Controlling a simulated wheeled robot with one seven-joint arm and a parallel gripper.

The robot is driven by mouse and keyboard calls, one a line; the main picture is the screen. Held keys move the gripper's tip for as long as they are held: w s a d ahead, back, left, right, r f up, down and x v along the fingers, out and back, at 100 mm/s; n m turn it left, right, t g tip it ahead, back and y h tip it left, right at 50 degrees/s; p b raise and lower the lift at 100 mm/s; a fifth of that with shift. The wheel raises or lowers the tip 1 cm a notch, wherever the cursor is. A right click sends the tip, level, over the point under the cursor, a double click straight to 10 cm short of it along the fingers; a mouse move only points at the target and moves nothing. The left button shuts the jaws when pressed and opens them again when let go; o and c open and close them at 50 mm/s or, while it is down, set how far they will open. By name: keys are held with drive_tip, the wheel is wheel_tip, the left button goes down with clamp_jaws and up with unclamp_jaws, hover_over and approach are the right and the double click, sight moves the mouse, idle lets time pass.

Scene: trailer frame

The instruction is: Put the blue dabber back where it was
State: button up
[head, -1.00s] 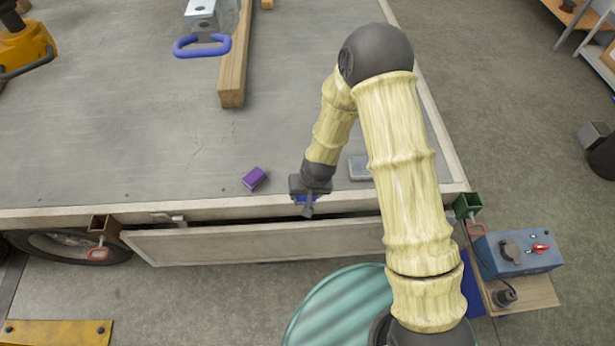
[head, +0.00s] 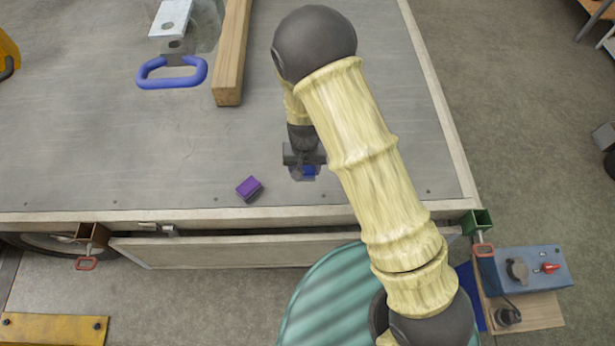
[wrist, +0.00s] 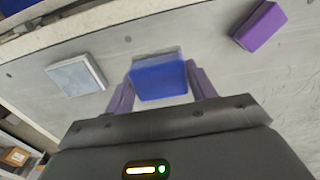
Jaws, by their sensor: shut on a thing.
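My gripper (head: 303,173) is over the grey trailer deck (head: 120,150), inside its near edge. It is shut on the blue dabber (wrist: 160,80), a blue block with a greyish far edge, held between purple fingers in the wrist view. In the head view a bit of the blue dabber (head: 309,171) shows below my wrist. I cannot tell whether it touches the deck. A purple block (head: 248,188) lies on the deck left of my gripper; it also shows in the wrist view (wrist: 260,27). A pale grey block (wrist: 76,76) lies on the other side; my arm hides it in the head view.
A wooden beam (head: 233,60) and a metal coupler with a blue handle (head: 172,78) lie farther back on the deck. A hinged side board (head: 240,250) hangs along the near edge. A blue control box (head: 525,268) stands at the right. Deck around the gripper is mostly clear.

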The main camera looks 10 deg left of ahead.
drive_tip(key=shift+w, duration=0.5)
drive_tip(key=shift+s, duration=0.3)
drive_tip(key=shift+s+f, duration=0.15)
drive_tip(key=shift+f, duration=0.1)
hover_over(305, 189)
drive_tip(key=shift+f, duration=2.65)
drive_tip(key=shift+d+f+p, duration=0.1)
drive_tip(key=shift+f+p, duration=0.45)
drive_tip(key=shift+f, duration=1.55)
drive_tip(key=o, duration=0.9)
drive_tip(key=shift+r, duration=0.1)
